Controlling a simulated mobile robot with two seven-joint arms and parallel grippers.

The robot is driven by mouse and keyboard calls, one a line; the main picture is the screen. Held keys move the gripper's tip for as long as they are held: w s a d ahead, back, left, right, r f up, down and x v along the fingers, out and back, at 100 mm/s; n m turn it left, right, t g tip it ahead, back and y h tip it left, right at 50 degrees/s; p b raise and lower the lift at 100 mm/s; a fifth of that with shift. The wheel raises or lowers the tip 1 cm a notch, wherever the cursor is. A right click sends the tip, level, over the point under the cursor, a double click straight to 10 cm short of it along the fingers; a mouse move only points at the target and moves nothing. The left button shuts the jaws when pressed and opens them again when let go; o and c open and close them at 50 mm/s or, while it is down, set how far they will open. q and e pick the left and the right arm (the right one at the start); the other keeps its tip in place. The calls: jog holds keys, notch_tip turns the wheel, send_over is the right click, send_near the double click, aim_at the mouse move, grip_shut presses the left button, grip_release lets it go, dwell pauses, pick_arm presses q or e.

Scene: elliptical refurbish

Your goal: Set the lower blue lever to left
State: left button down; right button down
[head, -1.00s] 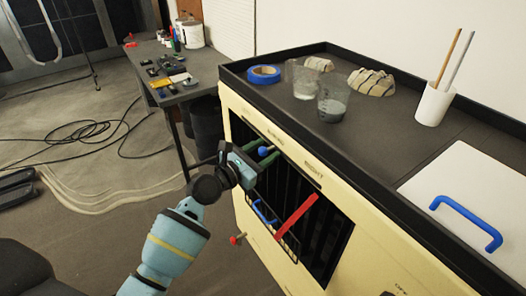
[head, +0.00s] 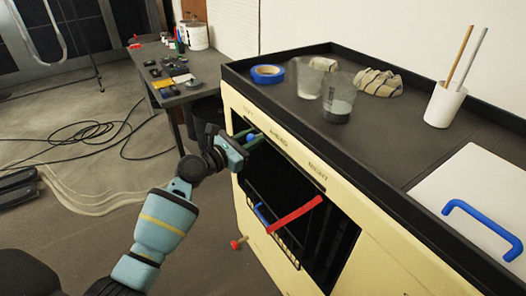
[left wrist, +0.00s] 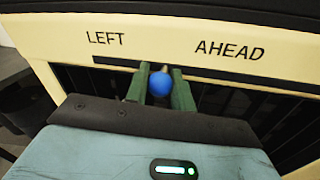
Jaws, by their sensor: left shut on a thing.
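The blue lever's round knob (head: 251,138) sits at the front opening of the cream cabinet, under the printed labels. My left gripper (head: 256,144) has its green fingers shut on it. In the left wrist view the blue knob (left wrist: 160,84) lies between the two green fingers (left wrist: 160,88), below the gap between the words LEFT and AHEAD, nearer LEFT. The lever's shaft is mostly hidden. A red bar (head: 295,215) slants across the opening below. My right gripper is not in view.
The cream cabinet (head: 385,262) has a dark rimmed top with blue tape (head: 267,74), two clear beakers (head: 337,98) and a white cup (head: 443,106). A blue handle (head: 262,213) and a red knob (head: 237,244) sit lower on its front. Floor at left has cables.

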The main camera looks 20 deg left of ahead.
pick_arm(q)
jog(key=w+a, duration=0.1)
jog(key=w+a+b, duration=0.1)
jog(key=a, duration=0.1)
jog(key=w+a+b, duration=0.1)
jog(key=w+a, duration=0.1)
jog(key=shift+a+f, duration=0.15)
jog(key=shift+a, duration=0.05)
jog(key=shift+w+a, duration=0.45)
jog(key=shift+a, duration=0.05)
jog(key=shift+a+r+b, duration=0.1)
jog(key=shift+r+b, duration=0.15)
jog(key=shift+b, duration=0.05)
jog(key=shift+a, duration=0.1)
jog(key=c, duration=1.4)
grip_release()
jog(key=shift+w, duration=0.1)
jog(key=shift+o, duration=0.8)
